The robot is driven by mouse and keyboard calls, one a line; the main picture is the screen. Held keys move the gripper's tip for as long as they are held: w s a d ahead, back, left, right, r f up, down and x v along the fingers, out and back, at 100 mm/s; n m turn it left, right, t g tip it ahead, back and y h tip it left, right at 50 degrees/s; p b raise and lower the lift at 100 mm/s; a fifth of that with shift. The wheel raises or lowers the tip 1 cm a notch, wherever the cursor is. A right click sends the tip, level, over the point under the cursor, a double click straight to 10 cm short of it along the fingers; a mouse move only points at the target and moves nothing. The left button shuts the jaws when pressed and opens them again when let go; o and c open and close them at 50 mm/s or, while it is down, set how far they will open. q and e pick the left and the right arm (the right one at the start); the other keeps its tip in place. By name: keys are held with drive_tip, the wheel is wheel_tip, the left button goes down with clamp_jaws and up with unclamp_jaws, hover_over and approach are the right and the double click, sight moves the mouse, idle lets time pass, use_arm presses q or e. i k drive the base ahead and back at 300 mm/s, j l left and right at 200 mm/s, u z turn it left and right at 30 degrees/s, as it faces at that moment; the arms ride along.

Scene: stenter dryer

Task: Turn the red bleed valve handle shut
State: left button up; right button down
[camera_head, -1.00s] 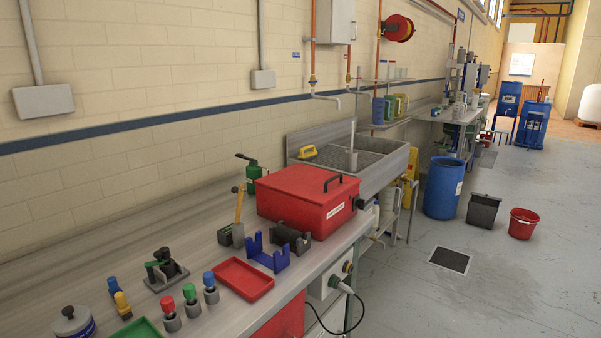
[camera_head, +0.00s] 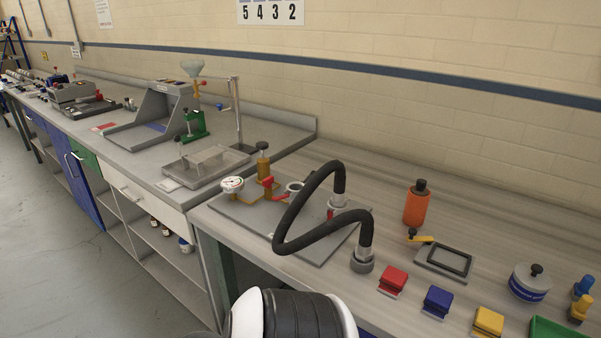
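A grey plate (camera_head: 235,212) lies on the bench and carries a pressure gauge (camera_head: 232,184) and brass fittings (camera_head: 263,165). A small red handle (camera_head: 267,182) sits on the brass fitting just right of the gauge, with more red just below it. Another small red part (camera_head: 331,212) shows near the right end of the plate, partly behind the black hose (camera_head: 288,222). I cannot tell from this distance which red part is the bleed valve handle, or whether it is open or shut. Neither of my grippers is in view; a black and white part of my own body shows at the bottom.
The hose arches over the plate and ends at a grey fitting (camera_head: 362,262). Red (camera_head: 393,280), blue (camera_head: 437,301) and yellow (camera_head: 488,321) blocks line the front edge. An orange bottle (camera_head: 416,204) stands behind. Bare bench lies behind the plate.

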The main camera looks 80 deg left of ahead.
sight(267, 183)
drive_tip(key=u, duration=2.85)
drive_tip(key=j+z, duration=0.1)
